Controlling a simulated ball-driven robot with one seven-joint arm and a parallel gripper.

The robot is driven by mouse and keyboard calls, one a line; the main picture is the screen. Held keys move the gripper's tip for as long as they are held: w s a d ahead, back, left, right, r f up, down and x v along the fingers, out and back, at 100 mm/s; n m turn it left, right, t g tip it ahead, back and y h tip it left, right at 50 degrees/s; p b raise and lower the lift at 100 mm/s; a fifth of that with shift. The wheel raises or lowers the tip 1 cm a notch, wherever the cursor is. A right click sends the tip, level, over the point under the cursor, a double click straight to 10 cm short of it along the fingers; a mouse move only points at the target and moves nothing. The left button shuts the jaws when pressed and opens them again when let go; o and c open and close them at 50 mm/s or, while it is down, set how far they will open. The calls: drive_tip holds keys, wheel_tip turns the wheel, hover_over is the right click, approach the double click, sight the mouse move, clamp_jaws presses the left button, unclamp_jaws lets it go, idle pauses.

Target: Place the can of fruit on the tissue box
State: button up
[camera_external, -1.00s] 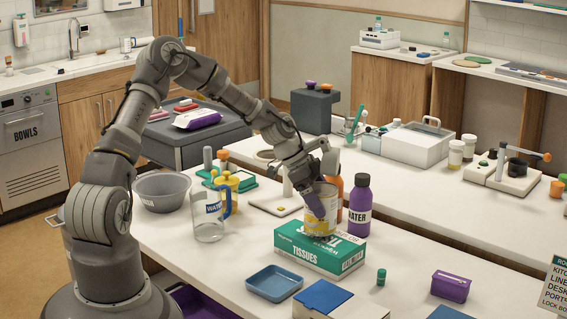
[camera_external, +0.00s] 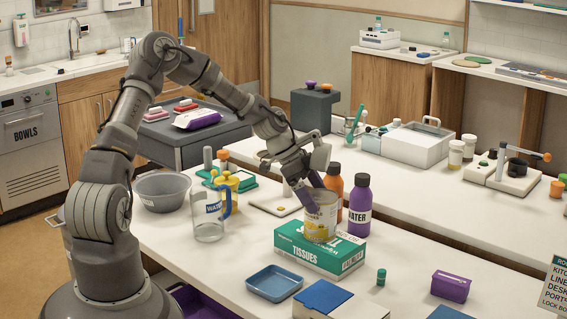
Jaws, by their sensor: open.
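The can of fruit (camera_external: 320,220) is a pale can with a yellow label. It stands upright on top of the green and white tissue box (camera_external: 319,251), toward the back of its upper face. My gripper (camera_external: 309,199) is open, with purple fingers, at the upper left of the can, close to its rim. The picture is too small to tell whether a finger still touches the can.
A purple water bottle (camera_external: 359,205) and an orange bottle (camera_external: 334,192) stand close behind the can. A clear jug (camera_external: 208,219), a grey bowl (camera_external: 163,191) and a blue tray (camera_external: 274,283) stand on the same table. A small green bottle (camera_external: 381,277) is to the right.

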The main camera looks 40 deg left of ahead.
drive_tip(key=a+r+n+t+y+p, duration=0.1)
drive_tip(key=a+r+n+t+y, duration=0.15)
drive_tip(key=r, duration=1.35)
drive_tip(key=a+r+n+t+y+p, duration=0.1)
drive_tip(key=a+r+n+t+y, duration=0.15)
drive_tip(key=r, duration=1.45)
drive_tip(key=s+a+r+n+t, duration=0.1)
drive_tip(key=s+r+n+t, duration=0.2)
drive_tip(key=s+r, duration=0.4)
drive_tip(key=s+a+r+n+t, duration=0.1)
drive_tip(key=s+r+n+t, duration=0.3)
drive_tip(key=r, duration=1.8)
drive_tip(key=s, duration=0.3)
drive_tip(key=shift+a+n+y, duration=0.15)
drive_tip(key=shift+n+y, duration=0.15)
drive_tip(key=shift+y, duration=0.1)
drive_tip(key=shift+s+f, duration=0.1)
